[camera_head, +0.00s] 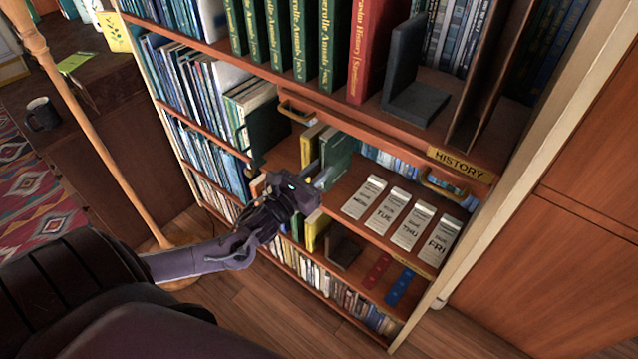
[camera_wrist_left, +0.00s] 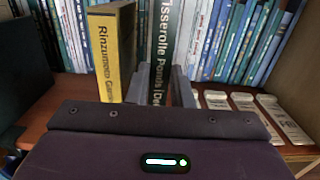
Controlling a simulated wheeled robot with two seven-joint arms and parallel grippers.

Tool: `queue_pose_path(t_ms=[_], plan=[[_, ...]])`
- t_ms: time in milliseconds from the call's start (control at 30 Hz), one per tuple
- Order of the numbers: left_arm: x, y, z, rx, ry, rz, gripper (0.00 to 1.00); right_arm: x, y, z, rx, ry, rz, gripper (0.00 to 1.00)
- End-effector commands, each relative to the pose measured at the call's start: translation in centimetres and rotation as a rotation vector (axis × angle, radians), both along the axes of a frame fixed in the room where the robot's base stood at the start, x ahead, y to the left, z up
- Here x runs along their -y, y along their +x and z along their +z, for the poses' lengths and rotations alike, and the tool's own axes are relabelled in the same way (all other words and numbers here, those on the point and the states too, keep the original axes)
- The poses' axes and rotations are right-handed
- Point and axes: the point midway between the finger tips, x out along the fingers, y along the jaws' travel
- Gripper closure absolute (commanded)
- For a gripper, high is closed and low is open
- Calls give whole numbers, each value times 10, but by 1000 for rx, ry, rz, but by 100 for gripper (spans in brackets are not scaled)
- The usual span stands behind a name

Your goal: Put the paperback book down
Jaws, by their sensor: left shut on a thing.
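My left gripper (camera_head: 320,179) reaches in from the left to a middle shelf of the bookcase. It is shut on a dark green book (camera_head: 338,150) that stands upright on that shelf. In the left wrist view the green spine (camera_wrist_left: 169,48) with white lettering sits between the two grey fingers (camera_wrist_left: 163,90). A yellow book (camera_wrist_left: 108,50) stands upright just left of it; it also shows in the head view (camera_head: 309,140). The lower part of the green book's spine is hidden by my gripper. My right gripper is not in view.
Several white day cards (camera_head: 364,197) lie on the shelf (camera_head: 345,186) right of the green book. A dark bookend (camera_head: 415,85) stands on the shelf above, over a HISTORY label (camera_head: 458,164). A wooden pole (camera_head: 95,118) rises at left.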

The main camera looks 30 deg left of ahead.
Motion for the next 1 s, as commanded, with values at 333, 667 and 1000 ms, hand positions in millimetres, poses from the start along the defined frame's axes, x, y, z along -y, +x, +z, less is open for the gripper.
queue_pose_path(t_ms=[333,667,1000], plan=[[-1,1,-37,8,-1,3,100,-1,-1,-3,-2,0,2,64],[0,4,-46,10,0,0,100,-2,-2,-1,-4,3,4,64],[0,4,-50,6,0,0,59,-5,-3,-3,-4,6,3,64]])
